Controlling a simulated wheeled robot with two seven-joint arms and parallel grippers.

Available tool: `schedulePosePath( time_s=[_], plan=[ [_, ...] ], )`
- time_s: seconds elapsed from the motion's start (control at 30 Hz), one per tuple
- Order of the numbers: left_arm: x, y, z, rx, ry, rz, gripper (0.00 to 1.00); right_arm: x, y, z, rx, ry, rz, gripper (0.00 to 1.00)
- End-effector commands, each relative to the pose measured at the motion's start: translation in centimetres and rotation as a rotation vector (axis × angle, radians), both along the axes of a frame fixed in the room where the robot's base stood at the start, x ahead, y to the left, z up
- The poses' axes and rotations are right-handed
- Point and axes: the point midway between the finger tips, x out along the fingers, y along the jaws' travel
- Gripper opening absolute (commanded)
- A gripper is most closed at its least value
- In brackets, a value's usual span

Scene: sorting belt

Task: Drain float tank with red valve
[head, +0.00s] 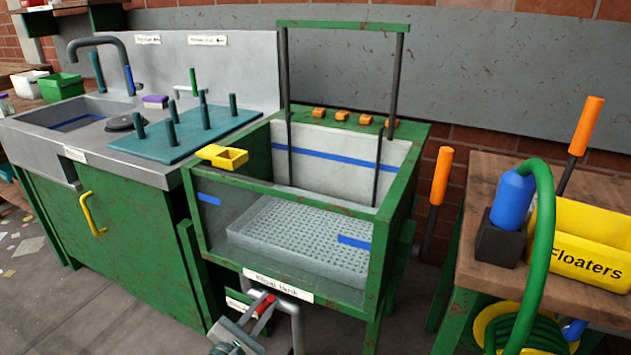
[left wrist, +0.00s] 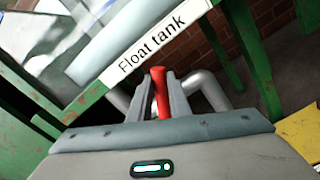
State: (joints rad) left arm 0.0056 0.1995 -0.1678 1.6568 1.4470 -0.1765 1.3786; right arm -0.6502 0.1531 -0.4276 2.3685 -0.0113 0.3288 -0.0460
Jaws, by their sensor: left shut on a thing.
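The float tank (head: 372,274) is a green-framed, clear-fronted tank with blue level marks and a perforated tray (head: 300,240) inside. Its white "Float tank" label (head: 278,284) is on the lower front edge and shows large in the left wrist view (left wrist: 155,42). The red valve handle (head: 265,305) sits on the grey drain pipe (head: 297,325) below the label. My left gripper (head: 252,312) is at the valve, and in the left wrist view its two fingers are shut on the red handle (left wrist: 159,92). My right gripper is not in view.
A yellow "Floaters" bin (head: 585,262), a blue bottle (head: 511,198) and a green hose (head: 543,240) are on the wooden table at right. A sink (head: 70,115) and teal peg board (head: 185,132) stand at left. Green legs flank the pipe.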

Motion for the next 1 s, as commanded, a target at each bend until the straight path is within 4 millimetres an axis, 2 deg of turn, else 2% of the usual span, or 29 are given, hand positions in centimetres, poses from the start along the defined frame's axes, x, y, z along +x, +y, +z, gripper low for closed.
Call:
schedulePosePath(
  time_s=[0.03,0.43,0.73,1.0],
  plan=[
    [0.1,0.6,0.2,-0.022,0.009,0.009,0.00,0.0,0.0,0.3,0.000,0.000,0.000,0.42],
    [0.2,0.7,0.2,-0.057,0.021,0.007,0.00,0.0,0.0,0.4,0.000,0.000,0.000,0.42],
    [0.6,1.9,0.7,-0.262,0.096,0.008,0.00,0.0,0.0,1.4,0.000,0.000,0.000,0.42],
    [0.7,2.0,0.6,-0.286,0.104,0.007,0.00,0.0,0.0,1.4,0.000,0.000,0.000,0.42]
  ],
)
